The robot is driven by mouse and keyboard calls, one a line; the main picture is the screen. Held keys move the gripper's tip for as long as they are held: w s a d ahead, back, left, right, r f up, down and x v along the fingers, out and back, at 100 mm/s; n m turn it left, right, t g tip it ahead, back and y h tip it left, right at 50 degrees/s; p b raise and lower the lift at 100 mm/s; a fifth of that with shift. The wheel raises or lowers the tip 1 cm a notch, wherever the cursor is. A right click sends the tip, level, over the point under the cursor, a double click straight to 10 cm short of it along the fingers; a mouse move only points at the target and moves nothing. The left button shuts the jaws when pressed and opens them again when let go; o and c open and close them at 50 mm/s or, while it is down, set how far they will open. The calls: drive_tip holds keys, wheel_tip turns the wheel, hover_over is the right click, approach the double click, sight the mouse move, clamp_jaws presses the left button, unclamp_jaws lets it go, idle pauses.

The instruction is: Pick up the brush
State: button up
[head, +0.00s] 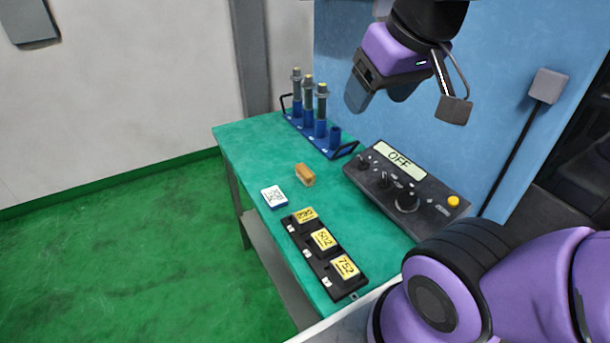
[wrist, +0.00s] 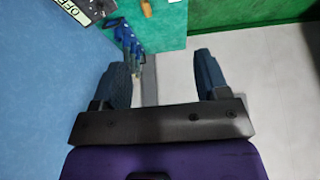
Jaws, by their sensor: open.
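The brush (head: 305,175) looks like a small orange-brown block. It lies on the green tabletop, between the white card and the dark control box. In the wrist view the brush (wrist: 147,8) is a small tan piece at the top edge, partly cut off. My gripper (head: 378,95) is raised well above the table, near the blue wall, up and to the right of the brush in the head view. In the wrist view my gripper (wrist: 163,77) has its two blue-grey fingers wide apart with nothing between them.
Tabletop around the brush is clear.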

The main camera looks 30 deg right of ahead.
drive_tip(key=w+d+f+h, duration=0.2)
drive_tip(key=w+d+f, duration=0.1)
drive_tip(key=w, duration=0.8)
drive_tip(key=y, duration=0.2)
hover_over(305, 170)
drive_tip(key=s, duration=0.2)
drive_tip(key=shift+g, duration=0.4)
drive_tip(key=f, duration=3.4)
drive_tip(key=shift+s+a, duration=0.2)
drive_tip(key=shift+a, duration=0.05)
drive_tip(key=shift+d+x, duration=0.15)
drive_tip(key=shift+x, duration=1.45)
drive_tip(key=shift+d+x, duration=0.15)
drive_tip(key=shift+x, duration=1.45)
drive_tip(key=shift+w+r, duration=0.1)
drive_tip(key=shift+w, duration=0.05)
drive_tip(key=c, duration=1.1)
